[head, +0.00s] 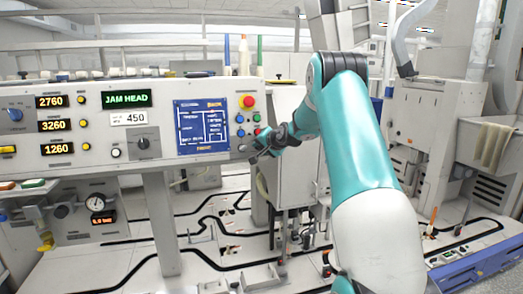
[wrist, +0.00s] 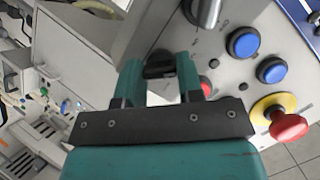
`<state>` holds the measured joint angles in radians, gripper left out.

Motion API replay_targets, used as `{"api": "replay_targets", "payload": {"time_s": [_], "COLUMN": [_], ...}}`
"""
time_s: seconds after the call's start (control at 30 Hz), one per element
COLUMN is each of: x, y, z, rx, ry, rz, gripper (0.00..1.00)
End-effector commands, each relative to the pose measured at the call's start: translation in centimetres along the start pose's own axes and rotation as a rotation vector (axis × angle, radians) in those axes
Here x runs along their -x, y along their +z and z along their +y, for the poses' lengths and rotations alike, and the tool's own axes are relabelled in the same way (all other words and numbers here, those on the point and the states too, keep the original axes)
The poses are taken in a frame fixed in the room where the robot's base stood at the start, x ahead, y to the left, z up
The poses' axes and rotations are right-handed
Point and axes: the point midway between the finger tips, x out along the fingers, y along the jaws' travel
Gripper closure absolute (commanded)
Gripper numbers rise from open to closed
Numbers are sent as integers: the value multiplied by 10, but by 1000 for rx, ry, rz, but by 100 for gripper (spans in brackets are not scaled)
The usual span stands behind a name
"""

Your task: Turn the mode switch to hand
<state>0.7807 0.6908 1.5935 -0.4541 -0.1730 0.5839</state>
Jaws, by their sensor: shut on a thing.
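The mode switch shows in the wrist view as a small black knob (wrist: 160,64) at the right end of the light grey panel. My gripper (wrist: 158,82) has its two teal fingers on either side of this knob and is shut on it. In the head view my gripper (head: 264,145) is at the lower right corner of the control panel (head: 217,88). There the gripper hides the switch. The switch's position marks cannot be read in either view.
A red emergency stop (head: 248,101) on a yellow ring sits near the gripper; it also shows in the wrist view (wrist: 288,126). Blue buttons (wrist: 243,42) and a small red button (wrist: 206,86) are close by. A blue screen (head: 201,126) lies left of the gripper.

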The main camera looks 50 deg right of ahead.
Motion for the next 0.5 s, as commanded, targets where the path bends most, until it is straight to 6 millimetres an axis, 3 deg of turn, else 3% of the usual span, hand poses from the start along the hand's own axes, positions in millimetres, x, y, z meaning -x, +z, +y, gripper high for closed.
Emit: {"api": "replay_targets", "payload": {"time_s": [0.5], "x": [0], "y": [2], "z": [0], "rx": [43], "ry": [15], "rz": [-3], "gripper": [90]}}
